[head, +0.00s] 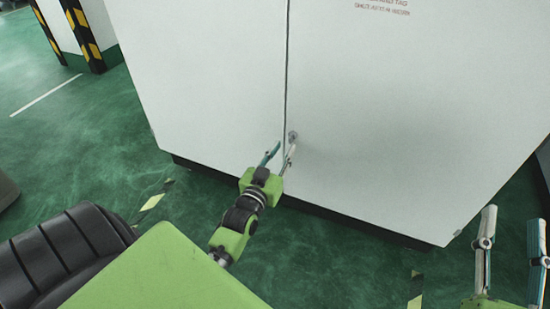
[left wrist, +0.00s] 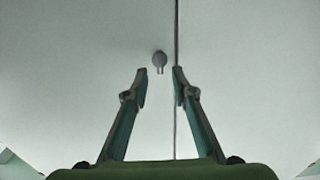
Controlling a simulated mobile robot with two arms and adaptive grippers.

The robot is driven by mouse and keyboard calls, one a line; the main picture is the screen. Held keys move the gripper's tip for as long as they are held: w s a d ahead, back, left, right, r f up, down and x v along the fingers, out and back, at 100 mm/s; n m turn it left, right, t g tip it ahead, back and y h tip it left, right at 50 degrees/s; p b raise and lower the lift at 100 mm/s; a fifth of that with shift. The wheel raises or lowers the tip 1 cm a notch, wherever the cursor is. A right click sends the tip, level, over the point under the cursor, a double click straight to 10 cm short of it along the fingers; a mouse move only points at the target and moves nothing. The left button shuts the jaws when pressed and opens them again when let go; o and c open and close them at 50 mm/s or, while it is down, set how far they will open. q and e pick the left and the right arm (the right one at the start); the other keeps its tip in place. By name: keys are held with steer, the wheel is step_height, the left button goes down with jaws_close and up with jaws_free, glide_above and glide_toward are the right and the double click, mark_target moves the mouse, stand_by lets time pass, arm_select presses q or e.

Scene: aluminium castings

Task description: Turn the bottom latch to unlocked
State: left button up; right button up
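The bottom latch (head: 292,136) is a small round grey knob low on the right door of a white cabinet (head: 210,75), just right of the door seam. It also shows in the left wrist view (left wrist: 159,60), ahead of and between the fingertips. My left gripper (head: 278,150) is open, its two fingers apart and pointing at the latch. In the left wrist view the left gripper (left wrist: 159,75) has nothing between its fingers. Contact with the latch cannot be told for sure. My right gripper (head: 514,222) is open and empty at the lower right, away from the latch.
The cabinet stands on a dark plinth (head: 330,215) on a green floor (head: 100,130). Yellow-black striped posts (head: 84,35) stand at the upper left. Red lettering (head: 382,8) is on the right door. Floor in front of the doors is narrow but clear.

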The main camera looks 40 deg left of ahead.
arm_select(q)
steer(key=v, duration=0.7)
stand_by(0.3)
